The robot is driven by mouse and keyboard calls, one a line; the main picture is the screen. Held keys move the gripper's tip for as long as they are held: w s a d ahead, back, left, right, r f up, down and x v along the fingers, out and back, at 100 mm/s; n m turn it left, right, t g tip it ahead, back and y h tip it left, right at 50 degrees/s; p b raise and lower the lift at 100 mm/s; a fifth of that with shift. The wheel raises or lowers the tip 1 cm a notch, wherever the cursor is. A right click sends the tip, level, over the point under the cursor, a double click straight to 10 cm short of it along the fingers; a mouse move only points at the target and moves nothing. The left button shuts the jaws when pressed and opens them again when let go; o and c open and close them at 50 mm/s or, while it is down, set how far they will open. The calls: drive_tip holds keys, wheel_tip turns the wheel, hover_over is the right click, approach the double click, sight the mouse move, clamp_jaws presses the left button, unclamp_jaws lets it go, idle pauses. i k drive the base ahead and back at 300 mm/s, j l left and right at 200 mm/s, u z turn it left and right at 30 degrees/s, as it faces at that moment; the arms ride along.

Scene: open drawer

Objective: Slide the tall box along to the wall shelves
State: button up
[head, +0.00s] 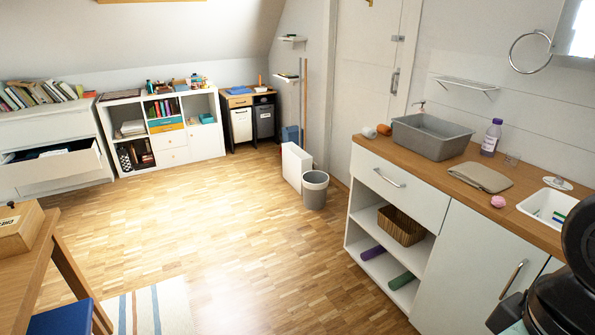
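A tall white box (292,165) stands upright on the wood floor near the back right, just left of and behind a grey waste bin (315,191). The bin hides part of its right side. Two small white wall shelves are fixed one above the other in the back corner, an upper shelf (292,39) and a lower shelf (287,79) with small items on it. They are beyond the box, higher up. Black parts of my arm show at the bottom right; my gripper's fingers are not visible.
A long counter (462,172) runs along the right. A table (48,240) is at the front left. A white dresser with an open drawer (58,168) is at the back left. The middle floor is clear. A blue item (290,134) stands in the corner behind the box.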

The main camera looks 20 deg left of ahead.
sight(296, 161)
drive_tip(key=i+j+u, duration=0.35)
drive_tip(key=i, duration=0.2)
drive_tip(key=i+j+u, duration=0.2)
drive_tip(key=i+u, duration=0.15)
drive_tip(key=i, duration=0.25)
drive_tip(key=i+u, duration=0.35)
drive_tip(key=i, duration=0.2)
drive_tip(key=i+l+u, duration=0.1)
drive_tip(key=i+u, duration=0.3)
drive_tip(key=i, duration=1.65)
drive_tip(key=i+z, duration=0.2)
drive_tip(key=i, duration=0.3)
drive_tip(key=i+z, duration=0.2)
drive_tip(key=i, duration=0.3)
drive_tip(key=i+j+z, duration=0.2)
drive_tip(key=i, duration=0.3)
drive_tip(key=i+j+z, duration=0.2)
drive_tip(key=i, duration=0.3)
drive_tip(key=i+z, duration=0.5)
drive_tip(key=i, duration=0.2)
